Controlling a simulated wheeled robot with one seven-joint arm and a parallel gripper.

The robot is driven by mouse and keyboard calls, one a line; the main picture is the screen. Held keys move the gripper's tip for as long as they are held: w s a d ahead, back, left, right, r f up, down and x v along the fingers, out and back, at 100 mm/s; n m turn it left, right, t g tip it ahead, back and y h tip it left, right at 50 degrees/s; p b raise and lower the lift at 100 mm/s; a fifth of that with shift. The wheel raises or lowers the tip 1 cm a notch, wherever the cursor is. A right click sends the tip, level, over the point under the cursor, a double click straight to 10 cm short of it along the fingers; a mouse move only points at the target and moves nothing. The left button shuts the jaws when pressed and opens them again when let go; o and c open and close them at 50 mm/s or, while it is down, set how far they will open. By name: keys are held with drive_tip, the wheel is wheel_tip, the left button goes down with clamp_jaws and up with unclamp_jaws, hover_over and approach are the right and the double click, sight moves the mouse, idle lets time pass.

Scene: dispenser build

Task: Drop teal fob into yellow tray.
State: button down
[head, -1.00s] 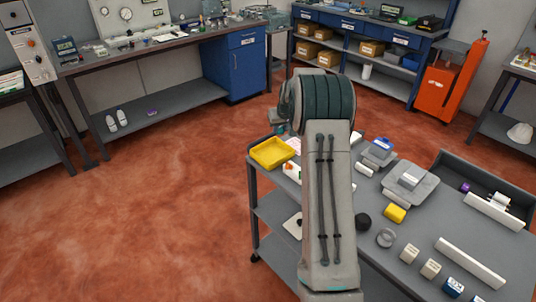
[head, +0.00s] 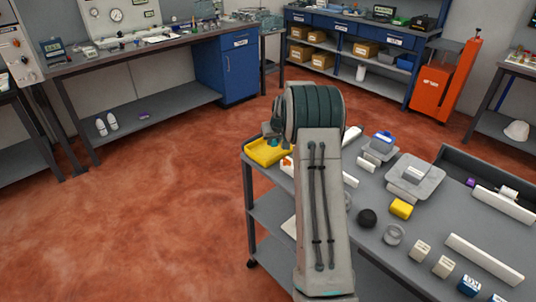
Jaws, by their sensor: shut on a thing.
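The yellow tray (head: 262,156) sits at the far left corner of the grey cart top, partly covered by my arm. My gripper (head: 272,138) shows only in part, beside the large dark green joint of my arm, and is over the tray's back edge. It is shut on a small teal thing, the teal fob (head: 274,143), which shows just below it. I cannot tell whether the fob touches the tray.
On the cart (head: 345,218) stand a yellow block (head: 401,208), a dark ball (head: 367,218), a grey ring (head: 393,235), grey plates, white bars and several small blocks. A dark bin (head: 480,165) is at the right. Open red floor lies left of the cart.

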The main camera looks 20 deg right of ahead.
drive_tip(key=shift+f, duration=0.7)
drive_tip(key=c, duration=1.1)
unclamp_jaws()
drive_tip(key=shift+r, duration=0.15)
drive_tip(key=b+v, duration=0.2)
drive_tip(key=v, duration=1.1)
drive_tip(key=shift+s+r, duration=0.15)
drive_tip(key=shift+r, duration=0.1)
